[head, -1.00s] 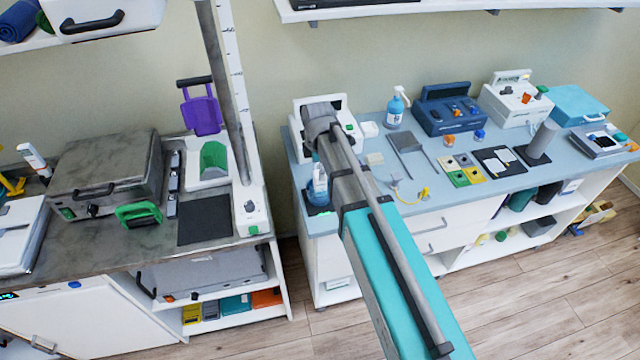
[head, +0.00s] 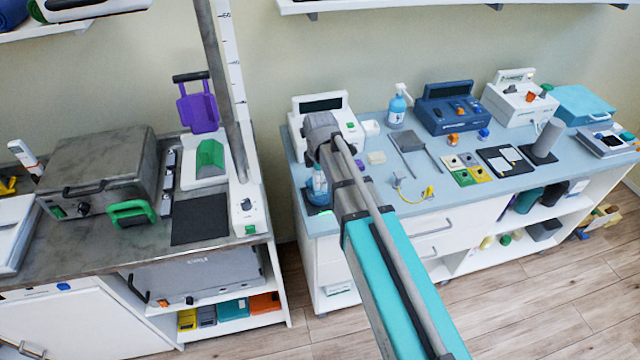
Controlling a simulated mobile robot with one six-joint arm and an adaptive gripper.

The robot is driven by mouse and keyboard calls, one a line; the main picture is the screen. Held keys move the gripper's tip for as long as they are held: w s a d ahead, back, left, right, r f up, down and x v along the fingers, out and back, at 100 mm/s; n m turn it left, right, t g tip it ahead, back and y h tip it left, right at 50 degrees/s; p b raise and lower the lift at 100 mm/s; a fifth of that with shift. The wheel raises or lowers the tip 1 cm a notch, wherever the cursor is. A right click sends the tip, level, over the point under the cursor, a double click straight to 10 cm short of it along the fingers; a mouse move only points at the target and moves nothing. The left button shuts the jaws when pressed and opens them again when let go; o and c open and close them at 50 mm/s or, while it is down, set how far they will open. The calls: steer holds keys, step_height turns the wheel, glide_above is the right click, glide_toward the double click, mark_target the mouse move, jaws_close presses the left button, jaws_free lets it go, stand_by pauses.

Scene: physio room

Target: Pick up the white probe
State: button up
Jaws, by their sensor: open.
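I cannot make out the white probe for certain. A small white item (head: 371,128) sits on the blue-grey counter (head: 420,175), just right of a white device with a dark screen (head: 345,112). It is too small to tell whether it is the probe. My arm reaches over the counter's left end, and its grey wrist is in front of the white device, covering part of it. My gripper's fingers are hidden behind the arm, so I see neither its jaws nor anything between them.
A spray bottle (head: 397,107), a blue device (head: 451,108) and a second white device (head: 517,100) line the counter's back. A blue bottle (head: 319,187) stands near its left edge. A separate grey bench (head: 100,245) stands left, past a narrow gap.

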steer(key=shift+c, duration=0.2)
stand_by(0.3)
jaws_close()
